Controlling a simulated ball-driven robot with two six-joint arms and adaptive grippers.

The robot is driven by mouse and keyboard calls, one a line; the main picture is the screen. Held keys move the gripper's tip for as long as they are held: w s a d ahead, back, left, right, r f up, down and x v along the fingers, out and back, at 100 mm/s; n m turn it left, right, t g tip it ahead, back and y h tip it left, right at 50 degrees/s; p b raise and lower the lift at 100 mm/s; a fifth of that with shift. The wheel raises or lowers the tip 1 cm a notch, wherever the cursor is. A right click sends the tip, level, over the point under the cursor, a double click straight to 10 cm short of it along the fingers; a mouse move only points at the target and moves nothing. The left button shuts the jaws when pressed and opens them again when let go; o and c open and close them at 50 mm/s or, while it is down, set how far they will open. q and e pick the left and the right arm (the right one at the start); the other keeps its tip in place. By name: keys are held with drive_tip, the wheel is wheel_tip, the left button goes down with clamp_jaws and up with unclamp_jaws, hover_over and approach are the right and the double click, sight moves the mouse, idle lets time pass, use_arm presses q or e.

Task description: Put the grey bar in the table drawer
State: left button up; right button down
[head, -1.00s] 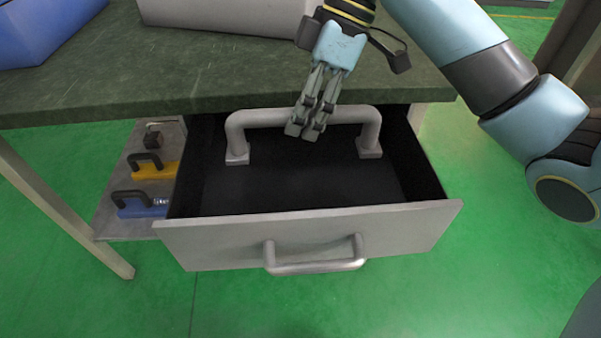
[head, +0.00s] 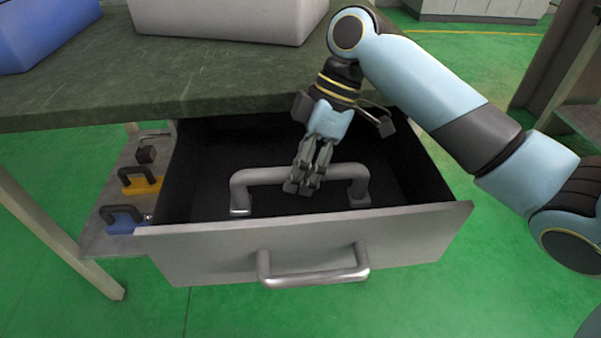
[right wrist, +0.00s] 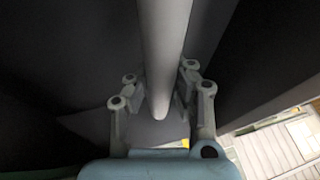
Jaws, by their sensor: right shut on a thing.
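The grey bar (head: 262,176), a handle-shaped bar with two bent-down ends, is in the open table drawer (head: 310,243), low between its walls. My right gripper (head: 303,188) is shut on the bar near its middle. In the right wrist view the grey bar (right wrist: 164,45) runs between the two fingers of my right gripper (right wrist: 160,100). Whether the bar's feet touch the drawer floor I cannot tell. The drawer has a grey front with a handle (head: 315,278) and a black inside. My left gripper is not in view.
The dark green tabletop (head: 200,75) overhangs the drawer's back. A blue box (head: 40,30) and a light grey box (head: 225,18) stand on it. Left of the drawer, a shelf (head: 115,220) holds yellow (head: 140,181) and blue (head: 122,219) handled items.

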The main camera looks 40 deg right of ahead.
drive_tip(key=shift+f, duration=0.1)
drive_tip(key=c, duration=1.2)
unclamp_jaws()
drive_tip(key=p+v, duration=0.4)
drive_tip(key=v, duration=0.8)
drive_tip(key=shift+s, duration=0.1)
